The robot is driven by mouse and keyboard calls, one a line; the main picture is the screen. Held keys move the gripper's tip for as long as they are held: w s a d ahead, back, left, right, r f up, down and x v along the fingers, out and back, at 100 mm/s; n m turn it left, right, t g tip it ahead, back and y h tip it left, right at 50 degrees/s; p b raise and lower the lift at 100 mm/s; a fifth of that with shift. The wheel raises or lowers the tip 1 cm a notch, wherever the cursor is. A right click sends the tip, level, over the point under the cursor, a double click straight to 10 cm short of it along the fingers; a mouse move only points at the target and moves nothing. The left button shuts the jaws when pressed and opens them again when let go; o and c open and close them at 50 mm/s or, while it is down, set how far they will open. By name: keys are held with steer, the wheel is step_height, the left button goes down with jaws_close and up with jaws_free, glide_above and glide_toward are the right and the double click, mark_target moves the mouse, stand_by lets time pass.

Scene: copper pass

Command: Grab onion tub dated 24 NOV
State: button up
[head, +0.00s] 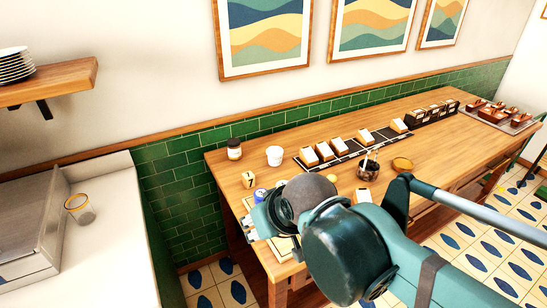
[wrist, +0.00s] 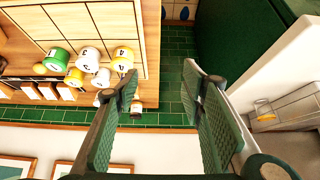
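I cannot read an onion label or a 24 NOV date in either view, so I cannot tell which tub it is. Small white tubs also show at the left of the wrist view (wrist: 47,92). My gripper (wrist: 162,80) is open, with nothing between its fingers. In the head view it is over the table's near left end, mostly hidden by my arm.
A white counter (head: 115,215) is left.

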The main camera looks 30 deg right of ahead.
stand_by(0.3)
steer(key=o, duration=0.7)
